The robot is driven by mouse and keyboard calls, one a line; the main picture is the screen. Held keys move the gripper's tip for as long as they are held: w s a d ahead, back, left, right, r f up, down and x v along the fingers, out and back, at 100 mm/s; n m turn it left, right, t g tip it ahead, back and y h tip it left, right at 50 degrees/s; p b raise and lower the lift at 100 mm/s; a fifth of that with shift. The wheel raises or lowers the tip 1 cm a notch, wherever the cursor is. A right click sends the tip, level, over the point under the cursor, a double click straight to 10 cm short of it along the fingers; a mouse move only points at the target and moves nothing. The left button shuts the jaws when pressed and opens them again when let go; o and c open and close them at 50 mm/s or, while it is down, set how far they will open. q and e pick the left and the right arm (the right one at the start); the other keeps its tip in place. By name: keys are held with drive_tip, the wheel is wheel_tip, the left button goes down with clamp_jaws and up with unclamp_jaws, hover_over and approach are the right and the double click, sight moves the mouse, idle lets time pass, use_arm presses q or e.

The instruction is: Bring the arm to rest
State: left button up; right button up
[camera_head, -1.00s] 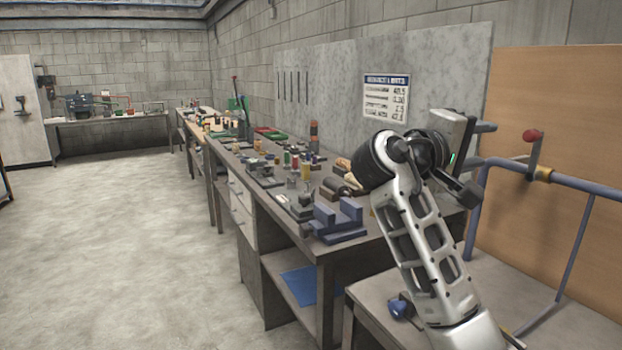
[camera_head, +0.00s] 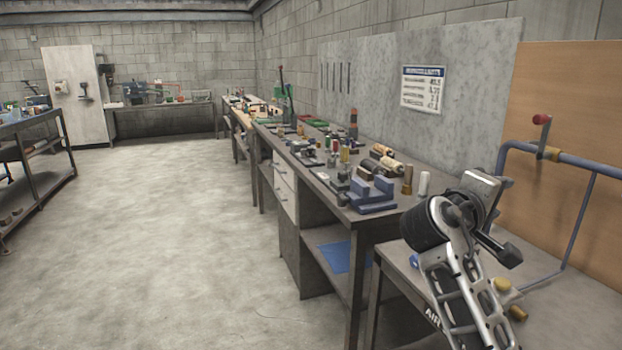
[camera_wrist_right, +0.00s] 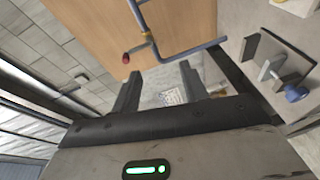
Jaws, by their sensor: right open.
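My right arm comes in from the lower right in the head view, bent at the wrist. My right gripper (camera_head: 508,218) is above the near table, in front of the blue pipe. In the right wrist view my right gripper (camera_wrist_right: 159,72) has its two fingers apart, with nothing between them. Beyond the fingers are the wooden board (camera_wrist_right: 180,25) and the blue pipe (camera_wrist_right: 190,50) with its red-knobbed valve handle (camera_wrist_right: 126,58). My left gripper is not in view.
The near table (camera_head: 545,310) lies below my right arm, with yellow pieces (camera_head: 502,285) beside the arm. A workbench (camera_head: 385,222) holds a blue fixture (camera_head: 372,197), a white cylinder (camera_head: 424,184) and several small parts. The floor (camera_head: 170,240) on the left is clear.

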drive_tip(key=s+a+f+n+t+y, duration=0.1)
drive_tip(key=s+a+f+y, duration=0.25)
drive_tip(key=f, duration=0.65)
drive_tip(key=s+a+f+n+y, duration=0.15)
drive_tip(key=f+y, duration=0.25)
drive_tip(key=f, duration=0.5)
drive_tip(key=s+a+f+t+y, duration=0.1)
drive_tip(key=s+a+f+y, duration=0.25)
drive_tip(key=f, duration=0.65)
drive_tip(key=s+a+f+m+y, duration=0.2)
drive_tip(key=s+f, duration=0.3)
drive_tip(key=s, duration=0.4)
drive_tip(key=s+a+f+m+g+y, duration=0.1)
drive_tip(key=s+a+f+m+y, duration=0.2)
drive_tip(key=s, duration=0.7)
drive_tip(key=a+f+y, duration=0.1)
drive_tip(key=a+f, duration=0.1)
drive_tip(key=shift+s+a, duration=0.2)
drive_tip(key=shift+a, duration=0.1)
drive_tip(key=shift+c, duration=0.3)
